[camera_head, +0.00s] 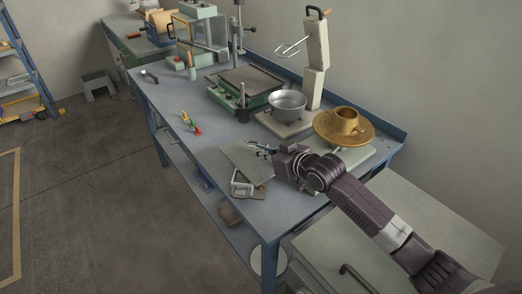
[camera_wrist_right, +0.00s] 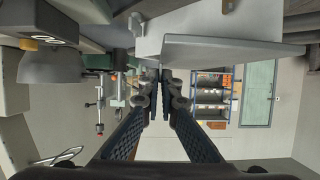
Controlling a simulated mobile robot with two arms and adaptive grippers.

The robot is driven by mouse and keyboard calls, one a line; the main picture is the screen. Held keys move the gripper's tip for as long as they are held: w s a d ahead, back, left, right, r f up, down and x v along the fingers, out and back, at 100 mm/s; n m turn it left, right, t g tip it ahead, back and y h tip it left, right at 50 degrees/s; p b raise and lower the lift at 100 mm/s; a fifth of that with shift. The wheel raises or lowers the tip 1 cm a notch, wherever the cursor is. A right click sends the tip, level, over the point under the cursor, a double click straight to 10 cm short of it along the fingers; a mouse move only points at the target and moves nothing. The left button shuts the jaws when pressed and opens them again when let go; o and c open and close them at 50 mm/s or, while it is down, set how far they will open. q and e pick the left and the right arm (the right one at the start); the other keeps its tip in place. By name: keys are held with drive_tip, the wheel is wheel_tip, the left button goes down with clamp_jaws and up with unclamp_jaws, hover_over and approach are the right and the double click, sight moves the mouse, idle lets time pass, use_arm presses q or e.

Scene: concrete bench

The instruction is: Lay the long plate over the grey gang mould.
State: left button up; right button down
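The long plate is a flat grey sheet (camera_head: 246,158) on the near part of the blue bench. The grey gang mould (camera_head: 241,187), a pale open frame, sits at the bench's front edge beside the plate; whether they touch is unclear. My right gripper (camera_head: 262,149) is low over the bench at the plate's far right side. In the right wrist view its fingers (camera_wrist_right: 160,82) are close together, with a narrow gap and nothing seen between them. A grey slab, apparently the plate (camera_wrist_right: 230,51), lies beyond and to one side of the fingertips. My left gripper is out of view.
A metal bowl (camera_head: 287,103) and a brass-coloured pan (camera_head: 326,128) on a scale stand behind the right gripper. A green-framed apparatus (camera_head: 243,84) stands farther back. Small red and green items (camera_head: 191,124) lie left. The bench's left front is mostly clear.

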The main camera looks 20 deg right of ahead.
drive_tip(key=shift+r, duration=0.25)
drive_tip(key=shift+f, duration=0.35)
drive_tip(key=c, duration=2.5)
unclamp_jaws()
drive_tip(key=shift+f, duration=0.2)
drive_tip(key=o, duration=0.3)
drive_tip(key=shift+s, duration=0.1)
drive_tip(key=shift+o, duration=0.2)
drive_tip(key=shift+r, duration=0.1)
drive_tip(key=shift+r, duration=0.4)
drive_tip(key=v, duration=1.1)
drive_tip(key=shift+s, duration=0.4)
